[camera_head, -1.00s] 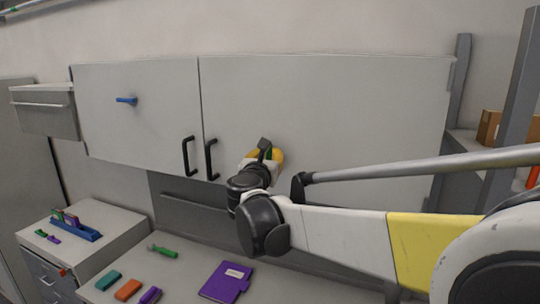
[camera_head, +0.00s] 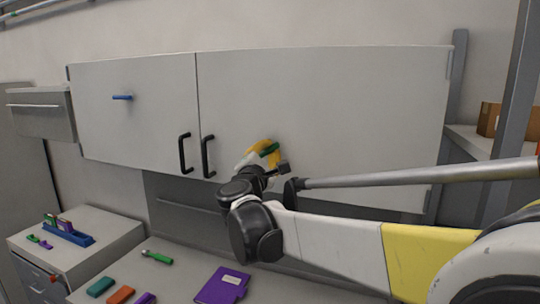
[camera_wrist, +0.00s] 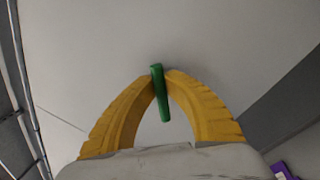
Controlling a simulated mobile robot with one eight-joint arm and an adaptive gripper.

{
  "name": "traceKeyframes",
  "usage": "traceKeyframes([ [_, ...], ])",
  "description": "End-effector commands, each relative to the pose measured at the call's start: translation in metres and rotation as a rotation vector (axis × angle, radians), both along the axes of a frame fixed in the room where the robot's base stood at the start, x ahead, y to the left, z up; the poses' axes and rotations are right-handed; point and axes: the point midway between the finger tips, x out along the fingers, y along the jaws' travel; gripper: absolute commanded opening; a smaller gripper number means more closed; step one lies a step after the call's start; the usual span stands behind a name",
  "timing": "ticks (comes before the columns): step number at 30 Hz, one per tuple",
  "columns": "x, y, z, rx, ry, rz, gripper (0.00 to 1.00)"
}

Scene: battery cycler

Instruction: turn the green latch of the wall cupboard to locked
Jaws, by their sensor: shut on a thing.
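The green latch (camera_wrist: 160,92) is on the right door of the wall cupboard (camera_head: 330,100). In the wrist view it is a narrow green handle between the yellow fingertips of my gripper (camera_wrist: 161,78), both touching it. In the head view my gripper (camera_head: 263,152) is at the lower middle of the right door, shut on the latch (camera_head: 271,149), which shows as a short, slanted green bar partly hidden by the fingers. The latch's pivot cannot be made out.
A blue latch (camera_head: 122,97) is on the left door. Two black door handles (camera_head: 208,156) stand near the door seam. Below, a counter holds a purple notebook (camera_head: 222,286), a green-handled tool (camera_head: 157,257) and small coloured blocks. A grey post (camera_head: 512,120) and shelf are at right.

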Motion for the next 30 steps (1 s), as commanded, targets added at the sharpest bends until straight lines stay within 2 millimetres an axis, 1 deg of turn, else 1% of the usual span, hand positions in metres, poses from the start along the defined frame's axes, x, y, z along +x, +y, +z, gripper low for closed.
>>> traceKeyframes([
  [1, 0.0001, -0.0005, -0.0041, 0.04, -0.013, -0.001, 0.0],
  [15, -0.0006, -0.002, -0.008, 0.426, -0.153, 0.0, 0.0],
  [21, -0.0005, -0.0023, -0.0093, 0.535, -0.193, 0.0, 0.0],
  [30, -0.0007, -0.0023, -0.0098, 0.616, -0.222, 0.0, 0.0],
])
